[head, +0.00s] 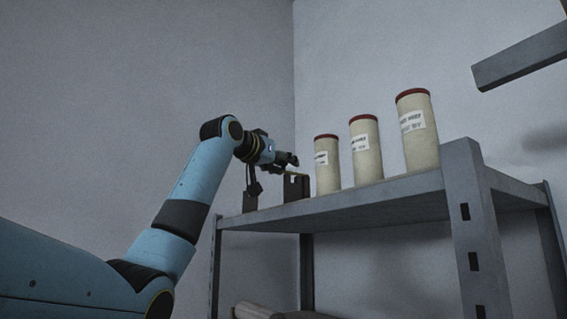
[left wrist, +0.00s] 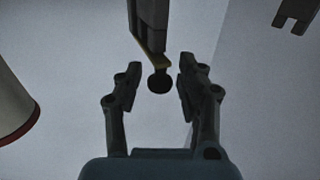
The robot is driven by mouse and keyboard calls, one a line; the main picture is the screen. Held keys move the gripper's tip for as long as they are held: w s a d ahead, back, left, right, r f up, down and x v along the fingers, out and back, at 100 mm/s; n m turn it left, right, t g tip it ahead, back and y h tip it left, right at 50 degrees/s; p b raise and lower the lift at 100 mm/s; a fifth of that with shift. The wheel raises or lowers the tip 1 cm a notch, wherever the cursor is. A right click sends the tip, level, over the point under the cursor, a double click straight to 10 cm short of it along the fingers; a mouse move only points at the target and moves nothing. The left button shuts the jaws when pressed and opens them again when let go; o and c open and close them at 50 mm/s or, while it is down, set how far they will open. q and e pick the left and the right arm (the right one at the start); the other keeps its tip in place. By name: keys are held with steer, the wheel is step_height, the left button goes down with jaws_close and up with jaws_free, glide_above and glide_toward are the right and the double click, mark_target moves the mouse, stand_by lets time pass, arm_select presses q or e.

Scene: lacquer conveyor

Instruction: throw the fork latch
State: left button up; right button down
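My left gripper (head: 286,163) is over the left end of the shelf, at a dark upright post (head: 297,188). The left wrist view shows that post (left wrist: 150,20) from above, with a yellowish strip (left wrist: 150,50) and a round black knob (left wrist: 159,83) at its end. The two fingers are open, one on each side of the knob, with gaps visible. A second dark bracket (head: 250,201) stands to the left; a notched, forked plate (left wrist: 297,12) in the left wrist view looks like it. My right gripper is not in view.
Three cream canisters with red rims (head: 327,165) (head: 366,150) (head: 417,130) stand on the grey shelf (head: 345,210) to the right, the nearest close to the post. Another canister (left wrist: 12,105) edge shows in the wrist view. A grey beam (head: 520,57) is at upper right.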

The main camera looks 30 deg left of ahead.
arm_select(q)
steer(key=c, duration=0.7)
